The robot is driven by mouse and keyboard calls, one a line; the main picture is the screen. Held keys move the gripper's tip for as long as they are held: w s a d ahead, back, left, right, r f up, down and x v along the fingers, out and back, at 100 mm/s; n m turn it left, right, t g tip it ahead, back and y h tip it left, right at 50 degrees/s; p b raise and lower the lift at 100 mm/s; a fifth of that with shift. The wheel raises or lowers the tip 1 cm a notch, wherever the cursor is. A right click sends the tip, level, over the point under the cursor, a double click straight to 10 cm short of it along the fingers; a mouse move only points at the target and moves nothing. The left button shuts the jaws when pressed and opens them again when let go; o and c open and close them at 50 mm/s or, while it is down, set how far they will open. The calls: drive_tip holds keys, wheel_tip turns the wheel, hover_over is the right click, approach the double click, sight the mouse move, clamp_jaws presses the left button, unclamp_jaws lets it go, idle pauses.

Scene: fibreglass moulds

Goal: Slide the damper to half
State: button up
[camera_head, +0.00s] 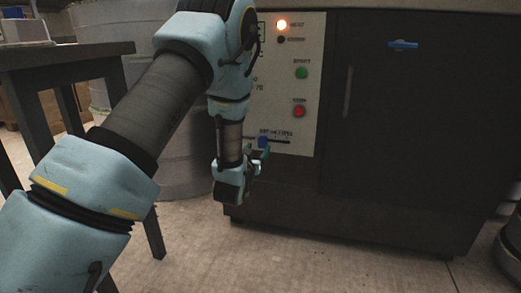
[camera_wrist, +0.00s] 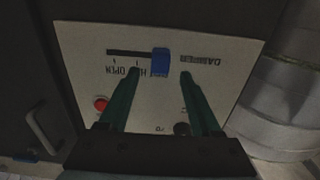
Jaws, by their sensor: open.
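The damper slider is a blue knob (camera_head: 263,142) on a dark horizontal slot (camera_head: 282,141) low on the white control panel. In the wrist view the panel appears upside down. There the blue knob (camera_wrist: 160,62) sits at the right end of the visible slot (camera_wrist: 125,53), away from the OPEN mark and to the right of the partly covered half mark. My gripper (camera_head: 258,162) is open just below the knob in the head view. In the wrist view its two green fingers (camera_wrist: 159,75) point at the knob, one on each side, with gaps. Their distance from the panel is unclear.
A dark cabinet door with a vertical handle (camera_head: 348,92) is to the right. A dark table (camera_head: 60,55) and grey drum (camera_head: 180,150) stand left.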

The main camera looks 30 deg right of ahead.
sight(261, 143)
drive_tip(key=shift+b+x, duration=0.35)
drive_tip(key=shift+x, duration=1.55)
drive_tip(key=shift+c, duration=0.3)
clamp_jaws()
